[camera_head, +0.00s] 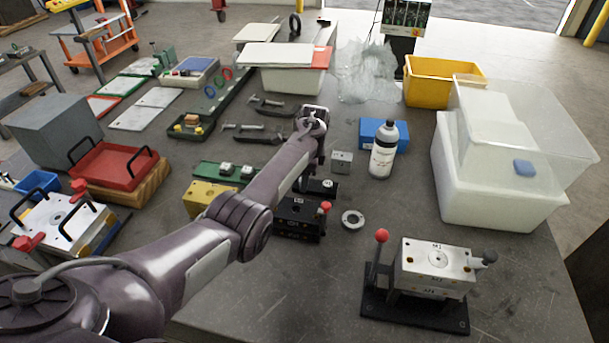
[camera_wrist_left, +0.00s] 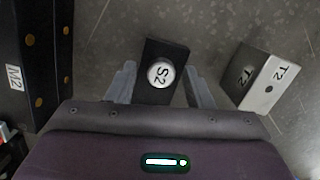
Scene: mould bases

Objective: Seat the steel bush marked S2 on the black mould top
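The steel bush marked S2 (camera_wrist_left: 160,73) is a round, bright piece on a small black block (camera_wrist_left: 153,51) in the left wrist view. The head view shows that black block (camera_head: 326,188) mostly behind my forearm. My left gripper (camera_wrist_left: 160,85) is open, with one finger on each side of the block and bush; contact cannot be made out. The black mould (camera_head: 297,217), with a red knob, stands just nearer in the head view. Its M2 side (camera_wrist_left: 33,60) shows at the left of the wrist view. My right gripper is not in view.
A grey block marked T2 (camera_wrist_left: 265,78) stands right of the gripper; the head view shows it too (camera_head: 342,161). A steel ring (camera_head: 353,220), a white bottle (camera_head: 383,150) and a white-topped mould fixture (camera_head: 437,262) stand rightward. Bare table lies between ring and bins.

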